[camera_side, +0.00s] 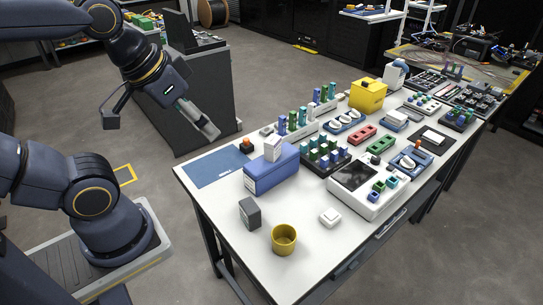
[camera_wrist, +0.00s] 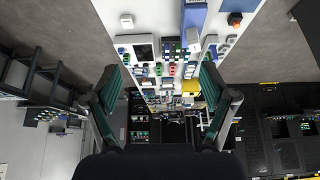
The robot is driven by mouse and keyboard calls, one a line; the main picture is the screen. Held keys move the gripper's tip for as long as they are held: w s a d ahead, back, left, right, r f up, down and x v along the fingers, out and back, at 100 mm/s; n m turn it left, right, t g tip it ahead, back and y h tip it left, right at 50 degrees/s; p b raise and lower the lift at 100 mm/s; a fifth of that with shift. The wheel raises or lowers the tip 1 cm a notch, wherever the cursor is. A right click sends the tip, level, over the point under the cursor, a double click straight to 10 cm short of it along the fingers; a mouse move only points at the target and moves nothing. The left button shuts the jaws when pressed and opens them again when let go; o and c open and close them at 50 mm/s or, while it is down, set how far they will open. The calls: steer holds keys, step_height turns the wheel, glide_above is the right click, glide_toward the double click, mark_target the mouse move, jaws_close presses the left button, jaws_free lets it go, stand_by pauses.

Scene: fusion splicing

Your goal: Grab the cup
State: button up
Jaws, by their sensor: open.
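A yellow cup (camera_side: 284,241) stands upright on the white table near its front edge in the side view. Its open top faces up and it looks empty. I do not see the cup in the wrist view. My gripper (camera_side: 206,129) is up in the air beyond the table's left end, well apart from the cup. In the wrist view my gripper (camera_wrist: 160,78) has its two fingers spread wide with nothing between them.
On the white table (camera_side: 237,233), a dark grey block (camera_side: 249,214) stands left of the cup and a small white box (camera_side: 330,217) lies to its right. A blue box (camera_side: 271,170) and a white device with a dark screen (camera_side: 358,178) are behind. The front corner is mostly clear.

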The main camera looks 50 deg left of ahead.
steer(key=shift+o, duration=0.2)
steer(key=m+g, duration=0.3)
steer(key=g, duration=0.1)
glide_above(284, 241)
step_height(284, 241, down, 13)
steer(key=shift+m+g, duration=0.5)
steer(key=shift+g, duration=0.3)
steer(key=f, duration=0.5)
steer(key=d+f, duration=0.1)
steer(key=f, duration=0.5)
steer(key=s+f, duration=0.1)
steer(key=f, duration=0.4)
steer(key=shift+d+f, duration=0.15)
steer(key=shift+f, duration=0.2)
steer(key=shift+s+f, duration=0.1)
steer(key=shift+f, duration=2.9)
steer(key=c, duration=1.3)
steer(key=shift+c, duration=0.2)
